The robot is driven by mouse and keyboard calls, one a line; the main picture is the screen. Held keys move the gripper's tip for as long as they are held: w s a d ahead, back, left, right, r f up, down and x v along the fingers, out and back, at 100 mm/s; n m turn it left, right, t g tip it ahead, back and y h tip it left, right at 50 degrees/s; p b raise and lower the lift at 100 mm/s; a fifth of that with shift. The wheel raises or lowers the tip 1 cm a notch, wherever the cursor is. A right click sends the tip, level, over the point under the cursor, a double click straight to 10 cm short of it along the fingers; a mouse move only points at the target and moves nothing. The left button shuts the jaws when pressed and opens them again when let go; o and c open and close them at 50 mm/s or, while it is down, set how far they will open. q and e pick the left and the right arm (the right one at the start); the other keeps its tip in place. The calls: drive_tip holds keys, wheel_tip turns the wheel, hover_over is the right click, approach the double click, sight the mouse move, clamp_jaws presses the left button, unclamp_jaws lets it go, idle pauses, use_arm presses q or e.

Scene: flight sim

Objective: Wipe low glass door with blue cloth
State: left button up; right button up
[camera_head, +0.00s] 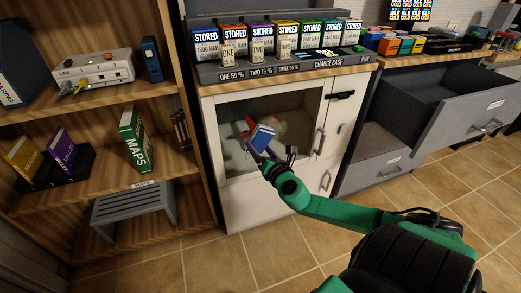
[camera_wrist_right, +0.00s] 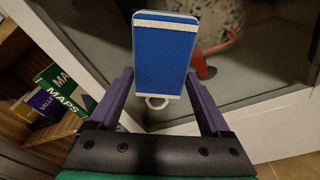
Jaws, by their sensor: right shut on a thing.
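The blue cloth (camera_head: 263,136), a block-like blue pad with white bands, is in my right gripper (camera_head: 258,152), in front of the glass door. In the right wrist view the cloth (camera_wrist_right: 165,55) stands between the purple fingers, with a white loop at its lower end. The low glass door (camera_head: 303,110) is shut in its white frame, with a vertical handle (camera_head: 319,141) on its right. The glass (camera_wrist_right: 260,70) also shows beyond the cloth in the wrist view. I cannot tell whether the cloth touches it. My left gripper is out of view.
A pale, speckled shape with red parts (camera_wrist_right: 222,30) shows at or behind the glass. A charge case (camera_head: 290,66) stands above the door. An open grey drawer (camera_head: 440,110) juts out at right. Shelves with books (camera_head: 136,138) stand at left. Tiled floor (camera_head: 250,260) is clear in front.

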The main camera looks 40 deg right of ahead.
drive_tip(key=shift+x, duration=0.8)
drive_tip(key=shift+d, duration=0.1)
